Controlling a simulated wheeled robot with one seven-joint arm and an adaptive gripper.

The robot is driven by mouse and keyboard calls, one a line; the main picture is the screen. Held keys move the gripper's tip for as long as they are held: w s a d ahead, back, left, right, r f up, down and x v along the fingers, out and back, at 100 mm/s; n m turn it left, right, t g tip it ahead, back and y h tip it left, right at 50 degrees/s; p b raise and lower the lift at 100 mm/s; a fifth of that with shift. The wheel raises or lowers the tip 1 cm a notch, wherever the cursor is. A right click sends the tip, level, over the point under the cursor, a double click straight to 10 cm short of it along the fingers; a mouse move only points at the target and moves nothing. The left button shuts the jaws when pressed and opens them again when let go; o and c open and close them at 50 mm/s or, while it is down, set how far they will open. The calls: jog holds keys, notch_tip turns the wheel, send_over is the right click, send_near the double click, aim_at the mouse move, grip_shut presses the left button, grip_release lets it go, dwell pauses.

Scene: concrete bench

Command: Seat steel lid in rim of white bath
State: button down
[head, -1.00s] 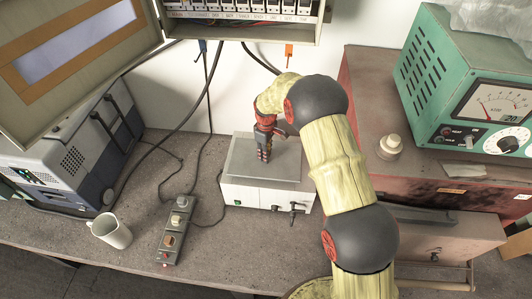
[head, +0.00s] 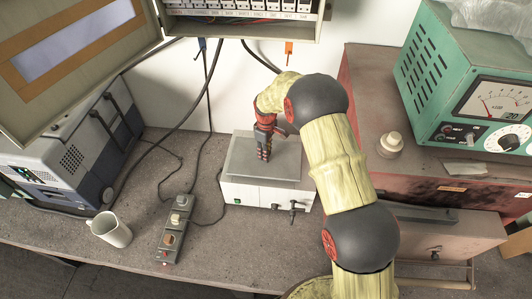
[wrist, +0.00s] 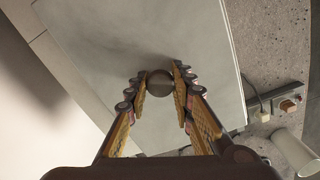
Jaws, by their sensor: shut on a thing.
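The white bath (head: 247,194) stands on the bench, a box with a green switch and two small taps on its front. The grey steel lid (head: 238,160) lies over its top; in the wrist view the lid (wrist: 110,45) fills most of the picture. My gripper (head: 263,155) is over the lid, pointing down. In the wrist view my gripper (wrist: 160,82) is shut on the lid's round dark knob (wrist: 160,84), with a finger on each side. I cannot tell whether the lid sits inside the rim or rests on it.
A power strip (head: 174,228) and a white mug (head: 111,230) are left of the bath. A blue-grey instrument (head: 75,160) stands further left. A red cabinet (head: 440,180) with a green meter box (head: 465,85) is at right. Cables hang behind.

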jog(key=shift+f, duration=0.25)
jog(key=shift+f+b, duration=0.35)
jog(key=shift+f+b, duration=0.5)
jog(key=shift+f, duration=0.2)
dwell(0.5)
jog(key=c, duration=1.6)
grip_release()
jog(key=o, duration=0.5)
jog(key=shift+c, duration=0.2)
jog(key=shift+o, duration=1.2)
